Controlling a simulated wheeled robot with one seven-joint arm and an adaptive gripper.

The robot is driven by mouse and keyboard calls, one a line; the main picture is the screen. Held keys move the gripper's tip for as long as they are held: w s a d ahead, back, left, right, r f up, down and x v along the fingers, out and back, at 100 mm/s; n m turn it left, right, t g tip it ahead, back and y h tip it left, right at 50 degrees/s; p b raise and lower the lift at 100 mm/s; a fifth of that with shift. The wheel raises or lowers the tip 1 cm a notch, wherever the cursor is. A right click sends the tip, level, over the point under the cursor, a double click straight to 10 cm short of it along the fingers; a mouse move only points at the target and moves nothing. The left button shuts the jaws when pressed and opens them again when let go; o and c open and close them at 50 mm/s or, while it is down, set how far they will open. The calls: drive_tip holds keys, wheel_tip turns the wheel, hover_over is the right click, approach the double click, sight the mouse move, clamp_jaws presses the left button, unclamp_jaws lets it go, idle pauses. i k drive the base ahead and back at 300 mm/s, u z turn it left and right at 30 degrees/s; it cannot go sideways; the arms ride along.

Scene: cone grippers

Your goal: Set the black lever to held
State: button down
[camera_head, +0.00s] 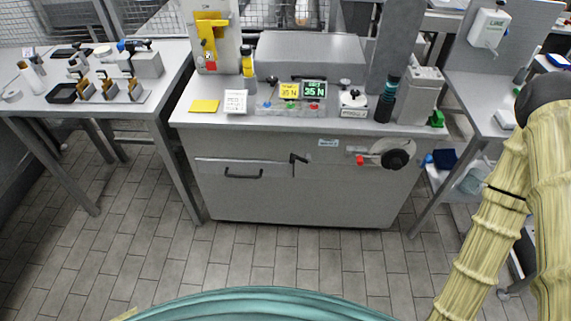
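A small black lever (299,158) sits on the front of the grey cabinet (260,200), near the middle under the worktop. It lies roughly level, its free end tilted slightly down to the right. A small white label (328,143) is up and to its right; its text is too small to read. My arm, in a pale yellow sleeve, shows at the right edge, well apart from the lever. My gripper is not in view.
A drawer handle (244,175) is left of the lever, and a black knob with a red-tipped part (395,158) is to its right. Displays (301,90) and bottles stand on the worktop. Side tables (75,100) flank the cabinet. The tiled floor (260,255) in front is clear.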

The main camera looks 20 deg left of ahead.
sight(293, 158)
drive_tip(key=u, duration=0.2)
drive_tip(key=k, duration=0.7)
drive_tip(key=u, duration=0.95)
